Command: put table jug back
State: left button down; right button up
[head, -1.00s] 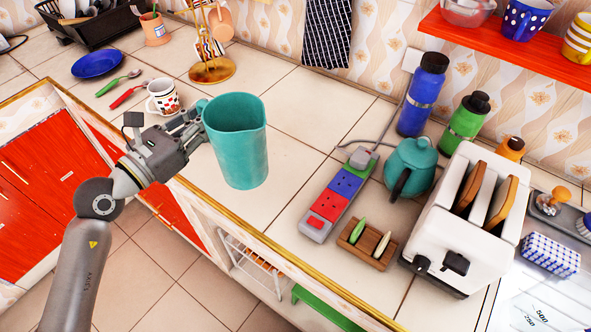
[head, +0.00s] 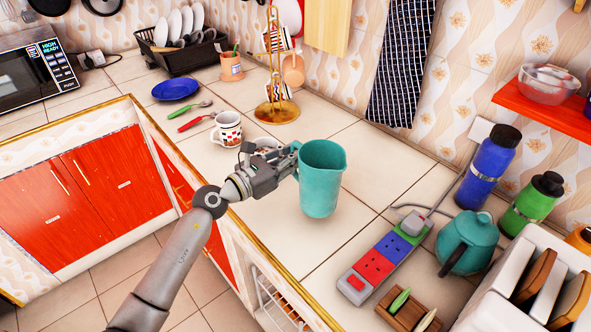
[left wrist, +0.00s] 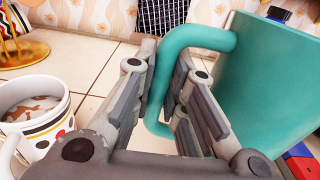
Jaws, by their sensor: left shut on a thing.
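The teal jug (head: 321,182) is upright over the tiled counter in the head view. I cannot tell whether its base touches the tiles. My left gripper (head: 291,156) comes from the left, shut on the jug's handle, which it mostly hides in the head view. In the left wrist view the handle (left wrist: 158,118) passes between the fingers of the gripper (left wrist: 165,65), and the jug's body (left wrist: 265,85) fills the right side. My right gripper is not in view.
A patterned mug (head: 228,130) stands left of the jug, with another cup partly hidden behind my gripper. A gold stand (head: 277,112) is behind. A power strip (head: 375,264), teal teapot (head: 468,243) and toaster (head: 530,275) stand right. Some bare tiles lie around the jug.

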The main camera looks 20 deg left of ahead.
pick_arm(q)
jog(key=shift+w+d+f+b, duration=0.1)
jog(key=shift+w+f+b, duration=0.15)
jog(key=shift+f, duration=0.8)
jog(key=shift+w+d+f+b, duration=0.15)
jog(key=shift+w+f, duration=0.15)
jog(key=shift+f, duration=0.7)
jog(key=shift+a, duration=0.1)
jog(key=shift+f, duration=0.2)
jog(key=c, duration=1.5)
grip_release()
